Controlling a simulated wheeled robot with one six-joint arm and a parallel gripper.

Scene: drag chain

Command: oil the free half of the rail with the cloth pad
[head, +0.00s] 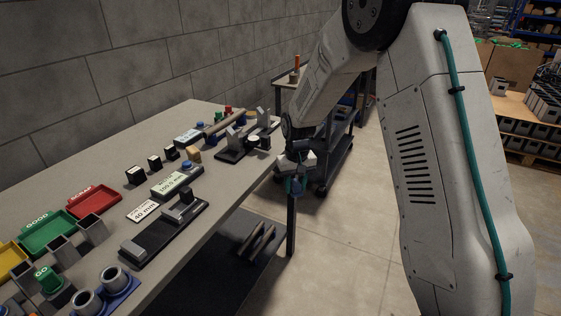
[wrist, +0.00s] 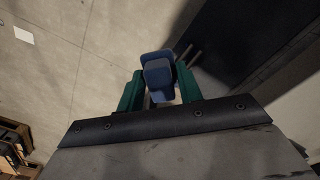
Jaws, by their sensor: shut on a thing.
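My gripper (head: 296,187) hangs in front of the table's far right end, beside its edge and over the floor. In the wrist view its two green fingers (wrist: 159,92) are shut on a blue block-like piece (wrist: 158,72), which looks like the cloth pad. In the head view the piece is small and dark, so its shape is unclear. The pad touches nothing but the fingers, as far as I can see. I cannot make out for certain which thing is the rail, nor its free half.
The grey table (head: 165,130) carries a green tray (head: 48,232), a red tray (head: 94,203), a black gauge base (head: 163,232) and several small blocks. A dark cart (head: 340,150) stands behind my gripper. Two bars (head: 257,243) lie low under the table.

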